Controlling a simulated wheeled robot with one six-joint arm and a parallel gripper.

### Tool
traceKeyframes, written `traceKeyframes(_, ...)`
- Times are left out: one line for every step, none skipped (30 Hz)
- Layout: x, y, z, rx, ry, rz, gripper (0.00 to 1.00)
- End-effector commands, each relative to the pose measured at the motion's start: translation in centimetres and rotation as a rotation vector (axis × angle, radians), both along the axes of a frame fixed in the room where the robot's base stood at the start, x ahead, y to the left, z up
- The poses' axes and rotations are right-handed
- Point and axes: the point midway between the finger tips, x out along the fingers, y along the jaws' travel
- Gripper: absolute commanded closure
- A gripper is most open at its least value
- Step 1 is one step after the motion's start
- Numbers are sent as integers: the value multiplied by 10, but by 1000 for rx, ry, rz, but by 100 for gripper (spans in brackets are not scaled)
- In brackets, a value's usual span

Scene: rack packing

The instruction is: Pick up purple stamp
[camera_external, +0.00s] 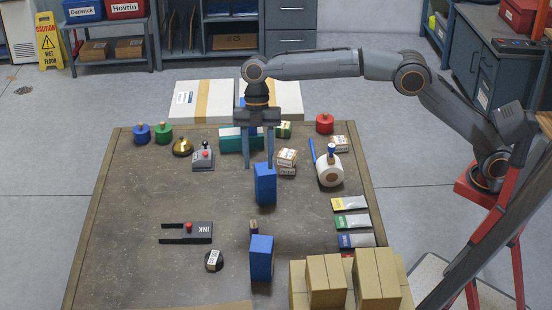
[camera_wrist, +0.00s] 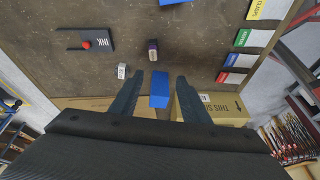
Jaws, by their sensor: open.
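A small upright stamp (camera_external: 254,228) with a brownish handle stands on the table, just behind the front blue block (camera_external: 261,258). In the wrist view the stamp (camera_wrist: 152,50) shows a purplish tint and a pale label, beyond my fingertips. My gripper (camera_external: 259,165) points down, open, above the back half of the table, farther back than the stamp. In the wrist view my open fingers (camera_wrist: 158,82) appear either side of the front blue block (camera_wrist: 159,92), without visible contact. Nothing is held.
A second blue block (camera_external: 265,184) stands close to my fingers. Cardboard boxes (camera_external: 326,280) stand front right.

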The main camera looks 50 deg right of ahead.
Motion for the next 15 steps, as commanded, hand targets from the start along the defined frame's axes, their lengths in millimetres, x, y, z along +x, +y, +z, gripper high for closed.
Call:
traceKeyframes(-3,9,-3,10,-2,35,58)
traceKeyframes(-5,13,-4,15,-2,54,58)
traceKeyframes(-7,18,-4,22,-4,80,58)
traceKeyframes(-9,22,-5,26,-4,97,58)
traceKeyframes(-11,26,-5,31,-5,115,58)
traceKeyframes(-13,30,-6,37,-6,136,58)
traceKeyframes(-15,34,-6,42,-6,152,58)
traceKeyframes(-16,37,-6,46,-7,168,58)
traceKeyframes(-18,41,-7,52,-7,187,58)
traceKeyframes(-20,44,-8,57,-7,203,58)
traceKeyframes(-21,44,-12,57,-7,206,58)
traceKeyframes(-21,43,-18,55,-4,203,58)
traceKeyframes(-20,43,-22,55,-5,202,58)
traceKeyframes(-20,42,-27,55,-4,201,58)
traceKeyframes(-20,42,-33,55,-4,201,58)
